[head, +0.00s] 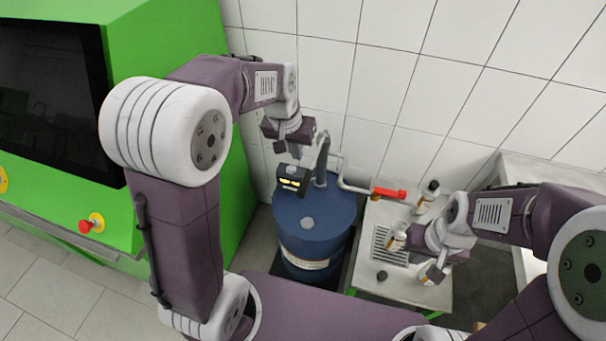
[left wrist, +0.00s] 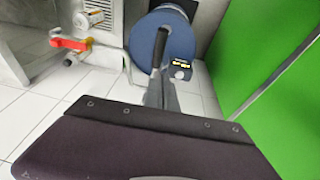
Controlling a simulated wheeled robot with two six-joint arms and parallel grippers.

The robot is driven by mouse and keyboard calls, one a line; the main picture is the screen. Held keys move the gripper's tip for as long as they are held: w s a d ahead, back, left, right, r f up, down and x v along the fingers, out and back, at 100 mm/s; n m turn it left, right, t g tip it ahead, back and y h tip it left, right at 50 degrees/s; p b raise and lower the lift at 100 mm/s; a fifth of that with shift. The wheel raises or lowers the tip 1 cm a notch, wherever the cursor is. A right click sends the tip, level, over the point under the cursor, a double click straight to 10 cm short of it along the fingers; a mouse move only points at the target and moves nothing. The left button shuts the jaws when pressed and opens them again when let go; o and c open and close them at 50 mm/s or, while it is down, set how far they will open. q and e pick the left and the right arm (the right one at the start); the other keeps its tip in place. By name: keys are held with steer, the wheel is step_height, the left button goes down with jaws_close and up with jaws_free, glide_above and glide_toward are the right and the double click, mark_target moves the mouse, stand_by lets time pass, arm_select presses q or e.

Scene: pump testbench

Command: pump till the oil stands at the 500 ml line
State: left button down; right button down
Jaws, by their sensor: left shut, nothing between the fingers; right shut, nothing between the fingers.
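The blue drum (head: 312,222) stands at the centre with a grey hand pump (head: 322,158) on top. A black meter (head: 292,180) with lit yellow figures sits beside the pump; they are too small to read. A pipe runs right to a red-handled valve (head: 388,193). The oil level and the 500 ml line cannot be made out. My left gripper (head: 281,146) is shut and empty, above and left of the pump. The meter also shows in the left wrist view (left wrist: 180,68). My right gripper (head: 434,271) is shut and empty over the white bench (head: 415,293).
A bottle (head: 397,236) stands by the drain grate (head: 380,246); another (head: 428,196) is further back. A third (head: 428,279) is partly hidden by my right gripper. A black cap (head: 382,275) lies in front. A green machine (head: 165,40) blocks the left.

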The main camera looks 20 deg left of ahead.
arm_select(q)
glide_toward(305, 181)
steer(key=x, duration=0.5)
steer(key=shift+w+a, duration=0.1)
steer(key=shift+w, duration=0.2)
steer(key=shift+s+f+p, duration=0.15)
steer(key=shift+f+p, duration=0.15)
steer(key=shift+f, duration=0.25)
arm_select(e)
steer(key=shift+s+d+r, duration=0.1)
steer(key=shift+r, duration=0.3)
